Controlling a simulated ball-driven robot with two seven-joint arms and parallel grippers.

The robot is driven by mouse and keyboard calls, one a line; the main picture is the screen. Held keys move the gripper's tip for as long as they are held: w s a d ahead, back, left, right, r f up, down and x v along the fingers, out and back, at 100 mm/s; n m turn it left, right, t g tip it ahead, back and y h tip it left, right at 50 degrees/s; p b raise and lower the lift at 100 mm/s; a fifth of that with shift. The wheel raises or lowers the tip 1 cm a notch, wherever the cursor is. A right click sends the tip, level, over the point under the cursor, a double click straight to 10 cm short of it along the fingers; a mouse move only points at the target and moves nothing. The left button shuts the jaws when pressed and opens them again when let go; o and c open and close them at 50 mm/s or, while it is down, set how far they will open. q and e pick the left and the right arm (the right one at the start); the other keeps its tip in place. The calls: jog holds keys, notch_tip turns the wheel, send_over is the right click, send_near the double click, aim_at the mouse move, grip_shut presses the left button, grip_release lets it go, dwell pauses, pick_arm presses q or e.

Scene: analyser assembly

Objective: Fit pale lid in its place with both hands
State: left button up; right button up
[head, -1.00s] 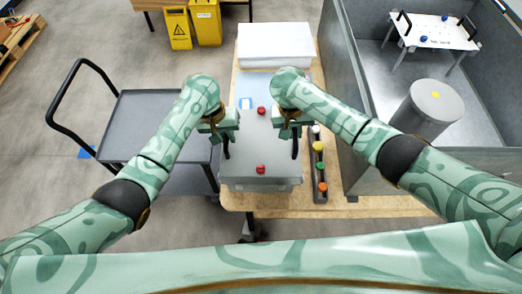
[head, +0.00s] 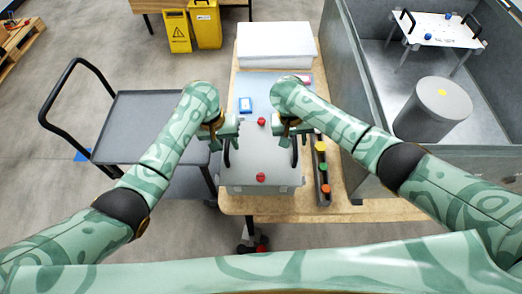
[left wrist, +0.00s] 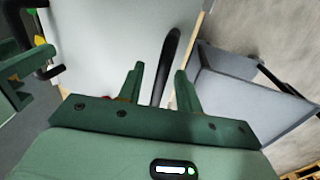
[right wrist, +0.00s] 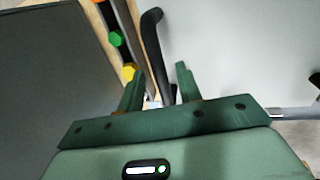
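The pale lid (head: 261,150) lies over the grey box (head: 262,190) on the wooden table. It has two red knobs along its middle and a black handle at each side. Whether it is fully seated is hard to tell. My left gripper (head: 228,134) is at its left handle; in the left wrist view that handle (left wrist: 168,55) passes between the spread fingers (left wrist: 159,68) with gaps visible. My right gripper (head: 292,134) is at the right handle. In the right wrist view this handle (right wrist: 152,40) also runs between spread fingers (right wrist: 159,68).
A strip with coloured knobs (head: 323,176) stands close right of the lid. A grey trolley (head: 150,120) stands left; a grey-walled enclosure (head: 352,100) stands right.

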jog(key=shift+a+r, duration=0.1)
jog(key=shift+r, duration=0.1)
pick_arm(q)
notch_tip(320, 180, up, 11)
jog(key=a, duration=0.2)
jog(key=shift+w+a, duration=0.15)
pick_arm(e)
notch_tip(320, 180, up, 11)
jog(key=a, duration=0.2)
jog(key=shift+r, duration=0.2)
pick_arm(q)
jog(key=shift+r, duration=0.1)
pick_arm(e)
jog(key=shift+w+a, duration=0.1)
